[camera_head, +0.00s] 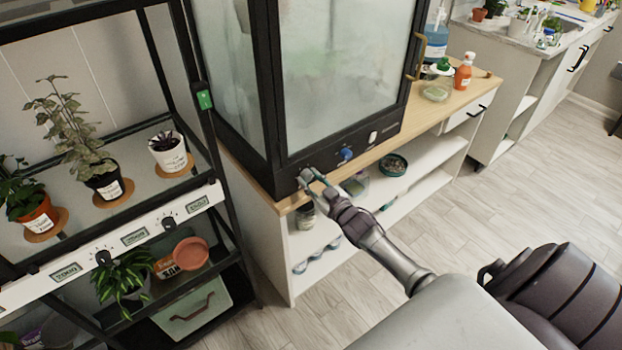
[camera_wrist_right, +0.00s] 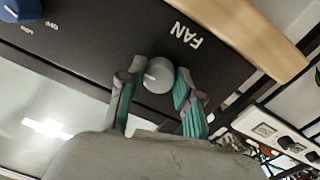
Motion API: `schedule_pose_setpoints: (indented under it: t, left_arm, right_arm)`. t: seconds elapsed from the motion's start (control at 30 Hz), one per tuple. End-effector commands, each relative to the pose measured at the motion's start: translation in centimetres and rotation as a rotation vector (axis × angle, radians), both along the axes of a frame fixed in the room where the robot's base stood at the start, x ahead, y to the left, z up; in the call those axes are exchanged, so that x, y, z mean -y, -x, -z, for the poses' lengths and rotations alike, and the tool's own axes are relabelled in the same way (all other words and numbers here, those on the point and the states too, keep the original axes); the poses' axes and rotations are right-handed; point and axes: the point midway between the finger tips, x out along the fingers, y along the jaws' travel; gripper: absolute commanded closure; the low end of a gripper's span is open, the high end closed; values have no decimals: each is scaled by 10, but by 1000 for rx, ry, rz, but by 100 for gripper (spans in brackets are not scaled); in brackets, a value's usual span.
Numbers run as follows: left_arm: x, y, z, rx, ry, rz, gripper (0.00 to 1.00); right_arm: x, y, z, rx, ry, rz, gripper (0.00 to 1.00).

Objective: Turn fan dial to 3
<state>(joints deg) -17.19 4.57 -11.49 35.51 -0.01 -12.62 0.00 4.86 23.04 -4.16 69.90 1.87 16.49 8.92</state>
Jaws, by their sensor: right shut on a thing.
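The fan dial (camera_wrist_right: 158,75) is a small round grey knob with a light pointer mark, on the black front panel beside the white word FAN (camera_wrist_right: 187,35). My right gripper (camera_wrist_right: 157,86) is shut on the dial, one green-padded finger on each side of it. In the head view my right gripper (camera_head: 312,182) is at the lower left of the black panel of the glass cabinet (camera_head: 330,150) and hides the dial there. The number marks around the dial cannot be read. My left gripper is not in view.
A blue knob (camera_head: 345,155) and a white switch (camera_head: 373,137) sit farther right on the panel. The cabinet stands on a wooden-topped bench (camera_head: 455,97) with an open shelf holding jars. A black plant rack (camera_head: 228,215) stands close on the left.

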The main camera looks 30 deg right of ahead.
Motion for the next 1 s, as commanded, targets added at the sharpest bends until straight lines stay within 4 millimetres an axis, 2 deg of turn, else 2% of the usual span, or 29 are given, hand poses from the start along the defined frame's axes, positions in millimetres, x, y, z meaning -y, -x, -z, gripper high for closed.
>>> schedule_pose_setpoints:
  t: [0.6,0.63,0.73,0.77,1.0]
  left_arm:
    - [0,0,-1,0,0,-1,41]
    - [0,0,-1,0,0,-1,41]
    - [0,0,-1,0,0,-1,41]
    - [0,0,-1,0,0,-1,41]
    - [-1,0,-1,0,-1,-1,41]
  right_arm:
    - [-1,1,2,-8,-41,0,100]
    - [-1,1,2,-8,-41,0,61]
    - [-1,1,2,-7,-41,0,44]
    - [0,1,2,-7,-40,0,41]
    - [0,0,1,-4,-39,0,41]
